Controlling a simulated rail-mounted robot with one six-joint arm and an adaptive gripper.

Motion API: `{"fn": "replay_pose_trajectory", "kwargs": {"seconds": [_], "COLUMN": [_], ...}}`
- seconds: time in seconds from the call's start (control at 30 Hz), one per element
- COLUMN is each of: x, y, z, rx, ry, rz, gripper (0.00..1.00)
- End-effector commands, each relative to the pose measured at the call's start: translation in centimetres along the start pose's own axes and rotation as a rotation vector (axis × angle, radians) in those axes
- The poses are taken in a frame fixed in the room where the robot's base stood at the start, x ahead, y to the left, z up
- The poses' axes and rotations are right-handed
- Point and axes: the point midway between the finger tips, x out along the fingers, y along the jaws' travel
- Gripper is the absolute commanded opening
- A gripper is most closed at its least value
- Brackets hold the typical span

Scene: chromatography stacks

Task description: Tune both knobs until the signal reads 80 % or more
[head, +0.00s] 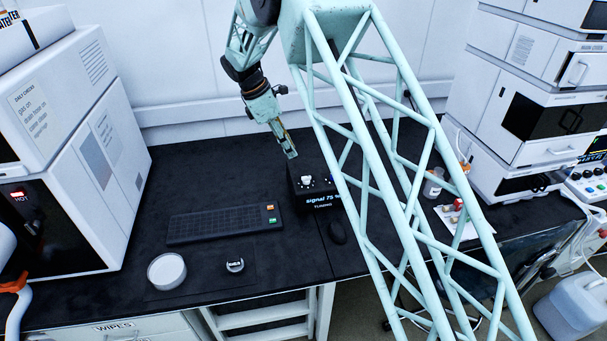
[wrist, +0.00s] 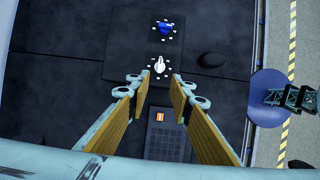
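The black tuning box (head: 316,200) stands on the dark bench. Its front reads "signal 75" above "TUNING"; what follows the number is hidden by my arm. A white knob (head: 307,181) and a blue knob, partly behind my arm, are on its top. In the wrist view the white knob (wrist: 160,66) is nearer my gripper and the blue knob (wrist: 165,29) is farther up, each ringed by white dots. My gripper (wrist: 157,82) is open and empty, its fingers apart on either side below the white knob. In the head view my gripper (head: 290,153) hangs above and behind the box.
A black keyboard (head: 215,224) lies left of the box and a mouse (head: 337,232) lies in front of it. A white dish (head: 166,271) is at the bench's front left. White instrument stacks stand left (head: 75,150) and right (head: 545,120).

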Motion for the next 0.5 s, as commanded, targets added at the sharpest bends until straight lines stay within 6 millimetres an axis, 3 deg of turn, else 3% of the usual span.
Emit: {"fn": "replay_pose_trajectory", "kwargs": {"seconds": [0.27,0.5], "x": [0.5,2.3], "y": [0.0,-0.1], "z": [0.0,0.0], "rx": [0.000,0.000], "ry": [0.000,0.000], "rz": [-0.001,-0.002], "gripper": [0.20,0.20]}}
